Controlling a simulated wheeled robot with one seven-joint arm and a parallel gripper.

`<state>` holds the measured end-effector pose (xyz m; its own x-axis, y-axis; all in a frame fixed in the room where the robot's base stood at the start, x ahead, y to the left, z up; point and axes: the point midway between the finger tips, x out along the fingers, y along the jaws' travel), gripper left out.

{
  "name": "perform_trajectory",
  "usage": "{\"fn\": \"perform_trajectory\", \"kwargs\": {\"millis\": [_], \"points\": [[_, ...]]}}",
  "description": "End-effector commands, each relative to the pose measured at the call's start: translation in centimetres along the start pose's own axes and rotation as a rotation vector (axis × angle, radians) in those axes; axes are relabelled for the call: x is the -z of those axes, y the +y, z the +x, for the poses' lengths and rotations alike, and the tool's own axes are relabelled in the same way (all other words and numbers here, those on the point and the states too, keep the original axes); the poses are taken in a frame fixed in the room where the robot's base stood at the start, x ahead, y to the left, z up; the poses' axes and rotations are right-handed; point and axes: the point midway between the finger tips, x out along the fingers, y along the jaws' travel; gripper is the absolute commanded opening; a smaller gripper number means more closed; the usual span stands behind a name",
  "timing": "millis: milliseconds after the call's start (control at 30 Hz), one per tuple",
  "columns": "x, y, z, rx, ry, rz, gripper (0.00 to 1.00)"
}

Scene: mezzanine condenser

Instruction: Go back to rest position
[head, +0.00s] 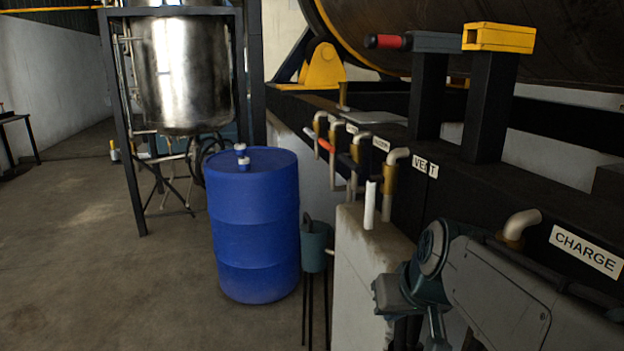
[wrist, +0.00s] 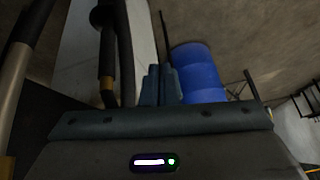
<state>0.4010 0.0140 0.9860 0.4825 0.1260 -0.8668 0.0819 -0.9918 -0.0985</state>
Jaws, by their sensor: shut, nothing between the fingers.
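My gripper (wrist: 160,85) shows in the wrist view with its two fingers together and nothing between them. In the head view my arm is at the lower right, in front of the ledge with the pipes, and the fingertips cannot be made out there. In the wrist view a blue drum (wrist: 196,70) lies beyond the fingers, apart from them. Dark and pale pipes (wrist: 108,50) stand close on the left of the fingers.
The blue drum (head: 254,225) stands on the floor beside a small teal pot (head: 315,247) on legs. Valve pipes (head: 388,175) and a black rail with VENT and CHARGE labels (head: 585,250) run along the right. A steel tank (head: 183,75) stands behind. The left floor is clear.

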Motion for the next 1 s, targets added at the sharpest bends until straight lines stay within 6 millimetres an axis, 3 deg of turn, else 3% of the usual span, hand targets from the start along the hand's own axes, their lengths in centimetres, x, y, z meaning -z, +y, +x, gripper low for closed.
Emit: {"fn": "perform_trajectory", "kwargs": {"millis": [33, 400, 633, 1000], "points": [[-0.2, -0.3, -2.1, -0.008, -0.029, 0.005, 0.0], [-5.7, -0.2, -7.4, -0.097, -0.215, 0.047, 0.0], [-7.4, 0.1, -8.3, -0.126, -0.26, 0.056, 0.0], [-7.5, 0.1, -8.2, -0.128, -0.261, 0.058, 0.0]]}}
